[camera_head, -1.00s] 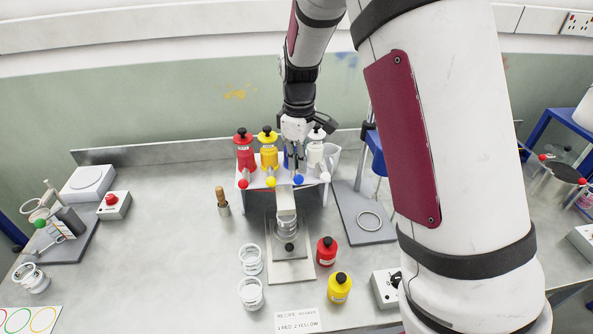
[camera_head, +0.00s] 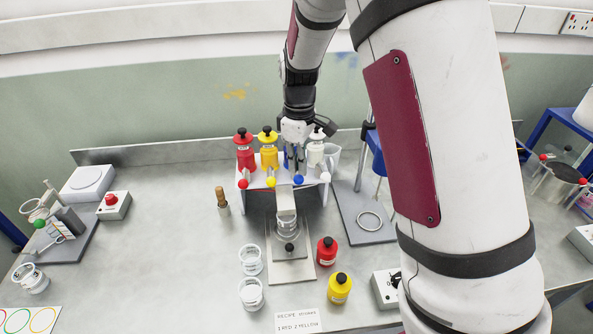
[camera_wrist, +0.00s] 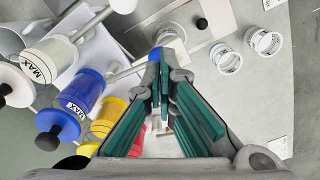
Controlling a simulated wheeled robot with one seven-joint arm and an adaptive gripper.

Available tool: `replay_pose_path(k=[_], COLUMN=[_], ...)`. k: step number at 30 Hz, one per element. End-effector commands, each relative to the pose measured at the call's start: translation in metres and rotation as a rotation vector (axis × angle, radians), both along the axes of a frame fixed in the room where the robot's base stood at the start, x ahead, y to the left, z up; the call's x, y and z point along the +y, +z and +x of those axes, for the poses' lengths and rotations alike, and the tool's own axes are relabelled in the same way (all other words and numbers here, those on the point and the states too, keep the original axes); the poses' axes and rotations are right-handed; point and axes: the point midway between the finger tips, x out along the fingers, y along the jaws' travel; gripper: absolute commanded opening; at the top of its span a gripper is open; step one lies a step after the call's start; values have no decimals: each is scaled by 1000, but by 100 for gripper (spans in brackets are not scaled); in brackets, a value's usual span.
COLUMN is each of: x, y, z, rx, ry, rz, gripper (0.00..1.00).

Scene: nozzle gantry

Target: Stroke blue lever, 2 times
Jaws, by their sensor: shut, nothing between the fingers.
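The blue lever, a pale arm with a blue ball knob (camera_head: 298,180), sticks out at the front of the dispenser rack (camera_head: 312,196). Its knob also shows in the wrist view (camera_wrist: 155,56), just beyond my fingertips. My gripper (camera_head: 294,168) points down over the rack, just behind and above the blue knob. In the wrist view my gripper (camera_wrist: 163,75) has its fingers together with nothing held. Whether the tips touch the knob I cannot tell. The blue bottle (camera_wrist: 82,100) lies left of the fingers in the wrist view; my gripper mostly hides it in the head view.
Red (camera_head: 245,152), yellow (camera_head: 268,152) and white (camera_head: 315,150) bottles stand close beside my gripper, each with a knobbed lever. A clear cup (camera_head: 287,228) stands under the rack's front. A white mug (camera_head: 332,156) is at the rack's right.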

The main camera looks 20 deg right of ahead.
Motion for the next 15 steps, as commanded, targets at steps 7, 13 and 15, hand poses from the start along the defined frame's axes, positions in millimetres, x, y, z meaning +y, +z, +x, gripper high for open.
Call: replay_pose_path(k=[7,13,15], x=[-1,0,0], y=[-13,-21,-25], z=[0,0,0], rx=[3,1,2], ry=[-1,-1,0], rz=[0,0,1], gripper=[0,0,0])
